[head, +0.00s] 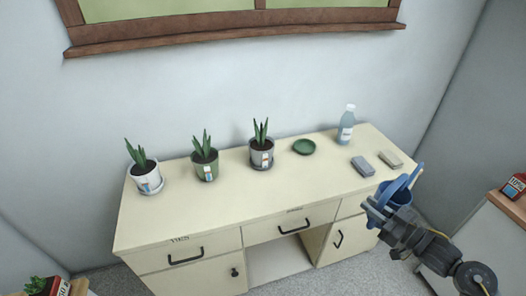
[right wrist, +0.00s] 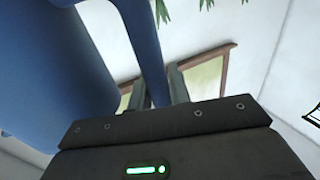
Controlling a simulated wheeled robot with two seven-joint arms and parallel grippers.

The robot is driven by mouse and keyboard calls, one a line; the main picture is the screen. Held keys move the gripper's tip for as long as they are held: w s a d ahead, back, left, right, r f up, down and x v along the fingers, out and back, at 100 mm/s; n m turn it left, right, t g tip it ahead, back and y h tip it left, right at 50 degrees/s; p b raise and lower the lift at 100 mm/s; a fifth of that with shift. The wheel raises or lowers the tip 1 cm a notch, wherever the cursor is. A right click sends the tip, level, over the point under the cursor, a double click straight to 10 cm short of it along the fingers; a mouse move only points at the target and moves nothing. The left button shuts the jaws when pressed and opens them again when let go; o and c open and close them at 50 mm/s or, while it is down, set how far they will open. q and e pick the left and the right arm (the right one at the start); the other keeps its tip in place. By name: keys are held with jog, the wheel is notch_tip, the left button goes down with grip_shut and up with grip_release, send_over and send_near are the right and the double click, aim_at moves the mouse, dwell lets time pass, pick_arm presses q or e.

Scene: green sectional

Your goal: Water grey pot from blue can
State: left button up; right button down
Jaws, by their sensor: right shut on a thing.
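The grey pot (head: 262,160) stands upright on the desk with a spiky green plant, third from the left in the row. My right gripper (head: 380,208) is shut on the blue can (head: 399,194) near the desk's right front edge. The can's body (right wrist: 65,60) and handle (right wrist: 143,40) fill the left of the right wrist view, with the fingers (right wrist: 158,92) at the handle. The can is well to the right of the grey pot and apart from it. My left gripper is not in view.
The desk's front middle is clear.

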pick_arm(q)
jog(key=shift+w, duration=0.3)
pick_arm(e)
jog(key=shift+r, duration=0.1)
